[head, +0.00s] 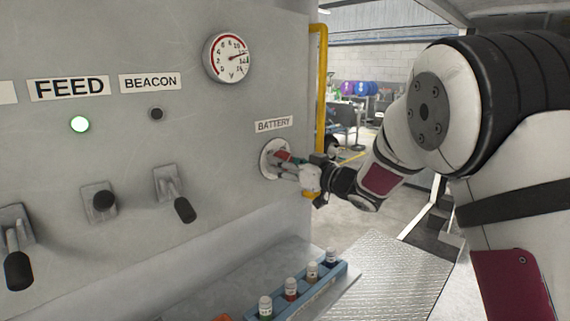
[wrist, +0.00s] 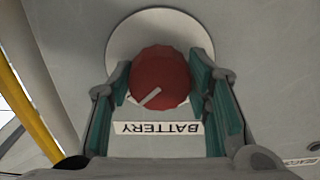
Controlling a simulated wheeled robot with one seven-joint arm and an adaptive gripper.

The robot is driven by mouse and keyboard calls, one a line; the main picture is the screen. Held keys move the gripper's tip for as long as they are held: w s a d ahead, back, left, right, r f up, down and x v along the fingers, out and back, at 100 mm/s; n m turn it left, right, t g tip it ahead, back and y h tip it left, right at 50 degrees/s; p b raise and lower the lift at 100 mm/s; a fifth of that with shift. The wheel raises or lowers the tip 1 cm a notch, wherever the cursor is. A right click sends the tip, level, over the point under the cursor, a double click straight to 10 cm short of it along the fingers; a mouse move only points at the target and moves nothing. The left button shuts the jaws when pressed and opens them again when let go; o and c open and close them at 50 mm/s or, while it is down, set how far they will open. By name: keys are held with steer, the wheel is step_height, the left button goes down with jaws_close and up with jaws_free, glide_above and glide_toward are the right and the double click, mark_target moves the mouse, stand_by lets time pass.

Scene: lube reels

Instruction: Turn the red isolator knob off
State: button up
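The red isolator knob (wrist: 160,78) sits on a round white plate (wrist: 122,42) on the grey panel, beside the BATTERY label (wrist: 158,128). The label reads upside down in the wrist view. A white line on the knob slants to the lower left there. In the head view the knob (head: 283,155) is partly hidden by my gripper (head: 291,165). The green-padded fingers of my gripper (wrist: 160,80) are on either side of the knob, very close to its edges. I cannot tell whether both pads press on it.
A yellow pipe (head: 318,90) runs along the panel's right edge. A blue rack (head: 333,281) with small bottles is below.

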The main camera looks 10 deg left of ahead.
steer(key=shift+n+b, duration=0.4)
steer(key=n+b, duration=0.3)
steer(key=shift+w+f+n, duration=0.1)
steer(key=shift+w+n, duration=0.05)
steer(key=shift+n, duration=0.25)
steer(key=n+b, duration=0.4)
steer(key=shift+n+b, duration=0.3)
steer(key=shift+b, duration=0.05)
steer(key=n+b, duration=0.5)
steer(key=shift+n+b, duration=1.65)
steer(key=shift+n, duration=0.15)
steer(key=shift+r, duration=0.2)
steer(key=o, duration=1.2)
steer(key=shift+c, duration=0.2)
steer(key=shift+d, duration=0.15)
